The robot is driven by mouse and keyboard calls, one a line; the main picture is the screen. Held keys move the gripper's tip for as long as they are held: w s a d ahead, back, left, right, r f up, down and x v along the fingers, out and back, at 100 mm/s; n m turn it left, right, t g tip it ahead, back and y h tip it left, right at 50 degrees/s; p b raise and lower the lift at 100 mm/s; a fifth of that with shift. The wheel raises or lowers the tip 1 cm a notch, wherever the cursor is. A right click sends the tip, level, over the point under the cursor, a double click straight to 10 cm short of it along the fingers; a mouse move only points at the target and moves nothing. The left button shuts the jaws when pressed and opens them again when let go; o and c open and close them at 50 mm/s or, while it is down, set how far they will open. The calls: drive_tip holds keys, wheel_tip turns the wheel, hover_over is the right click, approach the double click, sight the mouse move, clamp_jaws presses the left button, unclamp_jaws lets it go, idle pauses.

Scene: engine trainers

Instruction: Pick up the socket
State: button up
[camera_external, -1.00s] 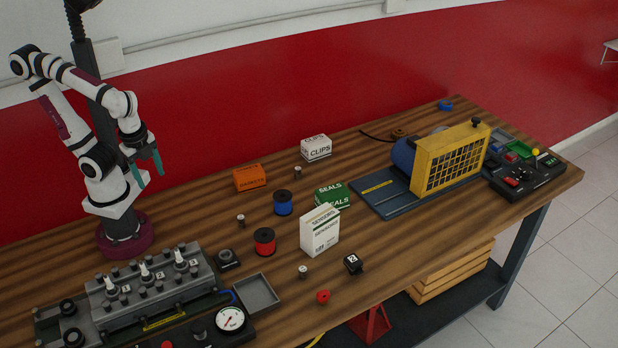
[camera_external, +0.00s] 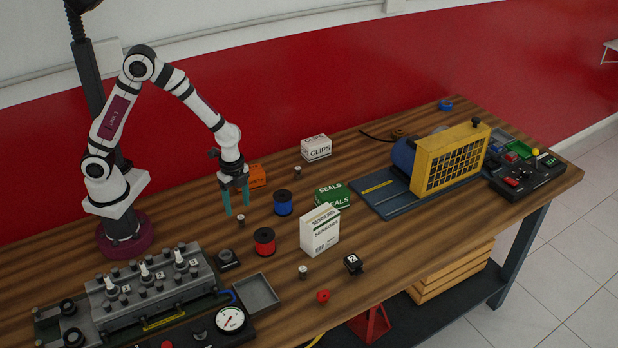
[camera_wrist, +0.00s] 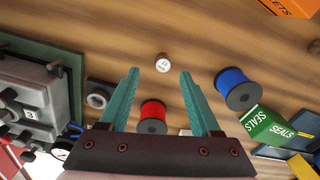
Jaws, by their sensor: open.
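A small silver socket-like cylinder (camera_external: 241,220) with a dark band stands upright on the wooden bench. It also shows in the wrist view (camera_wrist: 162,63), with a small printed label on its pale top, just beyond and between the fingertips. My gripper (camera_external: 237,208) is open with teal fingers pointing down, above and close to this cylinder; nothing is between the fingers. In the wrist view my gripper (camera_wrist: 159,74) is spread wide. Two similar small cylinders stand by the CLIPS box (camera_external: 297,172) and near the bench front (camera_external: 303,272). I cannot tell the sizes printed on them.
A red spool (camera_external: 265,241) and a blue spool (camera_external: 283,203) stand nearby. An orange box (camera_external: 257,176) is partly hidden behind my gripper. The engine block (camera_external: 150,285) and a black ring part (camera_external: 228,259) are to the left front. SENSORS box (camera_external: 320,231) stands right.

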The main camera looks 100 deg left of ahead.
sight(240, 218)
drive_tip(key=f, duration=0.6)
drive_tip(key=shift+w+a+f, duration=0.15)
drive_tip(key=shift+w+f, duration=0.05)
drive_tip(key=shift+f, duration=0.05)
clamp_jaws()
